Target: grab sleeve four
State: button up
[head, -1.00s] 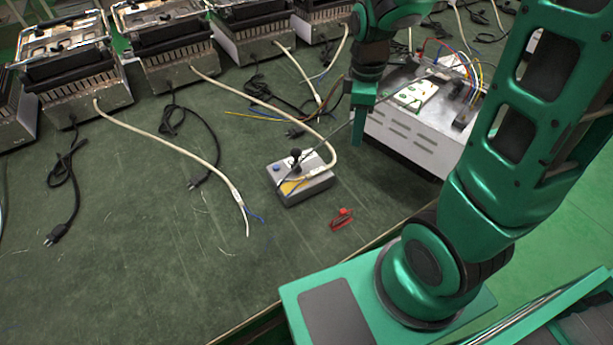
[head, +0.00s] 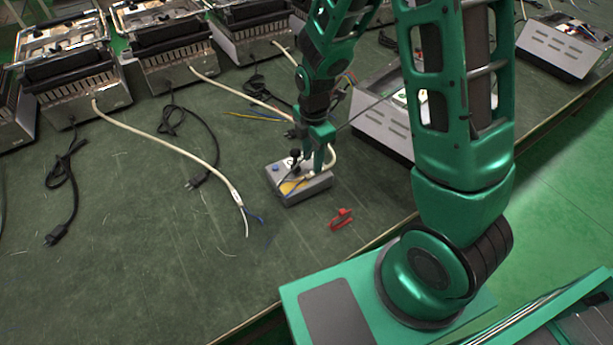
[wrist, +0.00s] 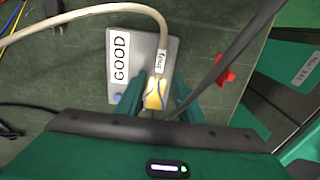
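Sleeve four is the white cable end labelled "four" (wrist: 161,62) in the wrist view, with yellow and blue wires coming out below it. It lies over the grey box (wrist: 120,35) marked "GOOD". My gripper (wrist: 158,100) is open, with one finger on each side of the wires just below the sleeve; I see no grip on it. In the head view my gripper (head: 318,158) points down over the right part of the grey box (head: 303,192) and partly hides the sleeve.
A red clip (head: 341,219) lies right of the box, near the table edge. Another white cable (head: 150,130) with bare wire ends lies to the left. Heater units (head: 75,85) line the back, and an open metal unit (head: 380,120) stands behind my arm. The front left table is clear.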

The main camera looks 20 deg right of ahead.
aim_at(312, 173)
jog(key=shift+w+f, duration=0.1)
jog(key=shift+f, duration=2.45)
grip_shut()
